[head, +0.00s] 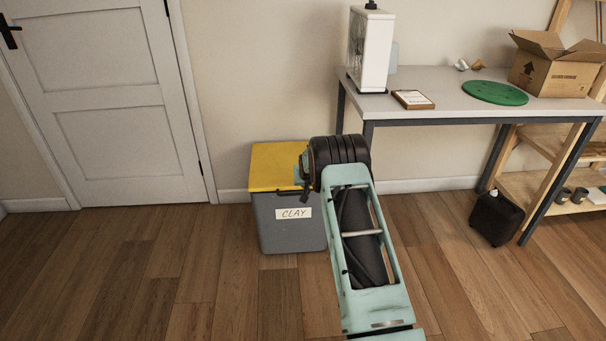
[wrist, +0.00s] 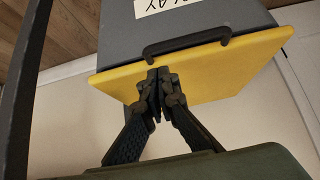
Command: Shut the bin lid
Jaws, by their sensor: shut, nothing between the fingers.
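The grey bin (head: 285,236) stands on the floor against the wall, with a white "CLAY" label (head: 294,213) on its front. Its yellow lid (head: 272,165) lies across the top, and I see no gap under its visible edges. The lid also shows in the wrist view (wrist: 218,75), with a black handle (wrist: 187,42) along its front edge. My gripper (wrist: 159,74) is shut and empty, its fingertips over the lid close behind the handle. I cannot tell whether they touch the lid. In the head view my arm hides the lid's right part.
A table (head: 450,100) stands right of the bin, holding a white appliance (head: 371,50), a clipboard (head: 413,99), a green disc (head: 495,92) and a cardboard box (head: 556,65). A black container (head: 496,218) is on the floor below. The floor left of the bin is clear, before a door (head: 105,100).

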